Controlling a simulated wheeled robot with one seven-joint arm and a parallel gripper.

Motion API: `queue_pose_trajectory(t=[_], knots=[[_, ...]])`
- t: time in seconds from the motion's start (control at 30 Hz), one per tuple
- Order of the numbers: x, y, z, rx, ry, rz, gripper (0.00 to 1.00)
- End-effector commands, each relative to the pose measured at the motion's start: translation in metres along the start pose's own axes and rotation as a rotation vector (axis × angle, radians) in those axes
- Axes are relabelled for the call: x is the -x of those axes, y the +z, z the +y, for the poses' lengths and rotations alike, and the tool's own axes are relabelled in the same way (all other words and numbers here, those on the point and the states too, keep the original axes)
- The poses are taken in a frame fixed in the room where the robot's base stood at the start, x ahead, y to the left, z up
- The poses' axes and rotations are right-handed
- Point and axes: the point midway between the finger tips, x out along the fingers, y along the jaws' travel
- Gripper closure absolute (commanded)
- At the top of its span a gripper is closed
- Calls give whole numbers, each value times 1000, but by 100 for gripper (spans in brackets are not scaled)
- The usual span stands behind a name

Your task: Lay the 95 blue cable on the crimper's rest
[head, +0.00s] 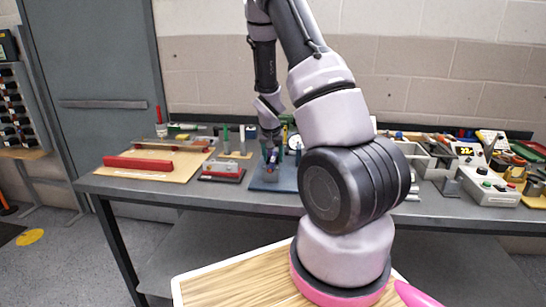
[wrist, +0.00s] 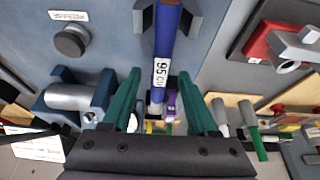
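The blue cable (wrist: 166,30) with a white "95" label runs down the middle of the wrist view, between my two green fingers. My gripper (wrist: 160,76) is open, with a finger on each side of the cable and visible gaps between them. A grey notched bracket (wrist: 141,20) flanks the cable near the top. A blue block holding a grey cylinder (wrist: 70,96) is at left; I cannot tell whether it is the crimper or its rest. In the head view my gripper (head: 271,152) is low over a blue board (head: 262,184), and the cable is hard to make out.
A purple labelled piece (wrist: 171,104) lies near the cable's lower end. In the head view, a red bar (head: 138,163) is on a board at left, and a grey machine (head: 490,187) stands at right. The bench is crowded.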

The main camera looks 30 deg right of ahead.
Motion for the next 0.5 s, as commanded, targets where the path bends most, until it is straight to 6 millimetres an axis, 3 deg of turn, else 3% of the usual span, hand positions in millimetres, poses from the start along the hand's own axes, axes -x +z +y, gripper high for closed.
queue_pose_trajectory(t=[0.17,0.5], knots=[[2,-1,0,0,-1,1,41],[27,-12,0,-1,-1,2,41]])
